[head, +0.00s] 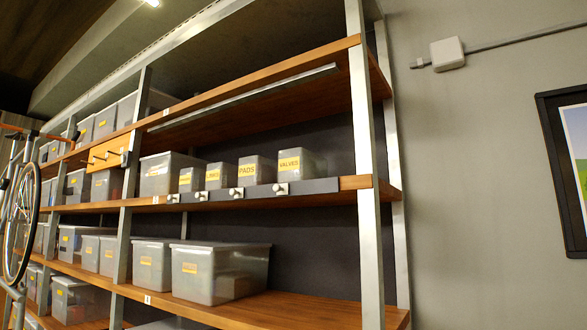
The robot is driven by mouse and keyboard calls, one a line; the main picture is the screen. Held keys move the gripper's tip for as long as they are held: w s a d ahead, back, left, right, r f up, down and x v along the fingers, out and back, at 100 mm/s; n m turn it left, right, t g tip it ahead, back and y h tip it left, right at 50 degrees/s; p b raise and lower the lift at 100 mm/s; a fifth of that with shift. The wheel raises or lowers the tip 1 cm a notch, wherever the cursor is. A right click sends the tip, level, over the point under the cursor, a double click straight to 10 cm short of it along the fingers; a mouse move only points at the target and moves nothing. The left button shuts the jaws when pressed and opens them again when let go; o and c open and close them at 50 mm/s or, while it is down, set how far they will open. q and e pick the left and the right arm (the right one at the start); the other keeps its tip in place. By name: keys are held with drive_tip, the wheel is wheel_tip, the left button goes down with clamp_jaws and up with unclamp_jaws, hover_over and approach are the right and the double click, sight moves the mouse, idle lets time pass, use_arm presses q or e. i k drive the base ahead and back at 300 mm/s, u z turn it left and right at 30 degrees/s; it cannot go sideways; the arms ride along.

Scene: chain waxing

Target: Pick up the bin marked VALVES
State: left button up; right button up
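The bin marked VALVES (301,165) is a small translucent grey bin with a yellow label. It stands on the middle shelf (356,183) of a tall shelving unit, at the right end of a row of small bins. The bin marked PADS (257,170) stands just left of it. A dark strip with a pale knob (282,189) runs along the shelf edge below and in front of the bins. Neither of my grippers shows in the head view.
A metal upright (364,150) stands right of the VALVES bin, with bare shelf between. Larger lidded bins (220,273) fill the shelf below. A wooden shelf (260,83) lies above. A bicycle (22,215) hangs at left. A framed picture (570,160) is on the right wall.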

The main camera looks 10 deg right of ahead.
sight(298, 164)
drive_tip(key=u, duration=1.65)
drive_tip(key=i, duration=1.45)
drive_tip(key=z, duration=2)
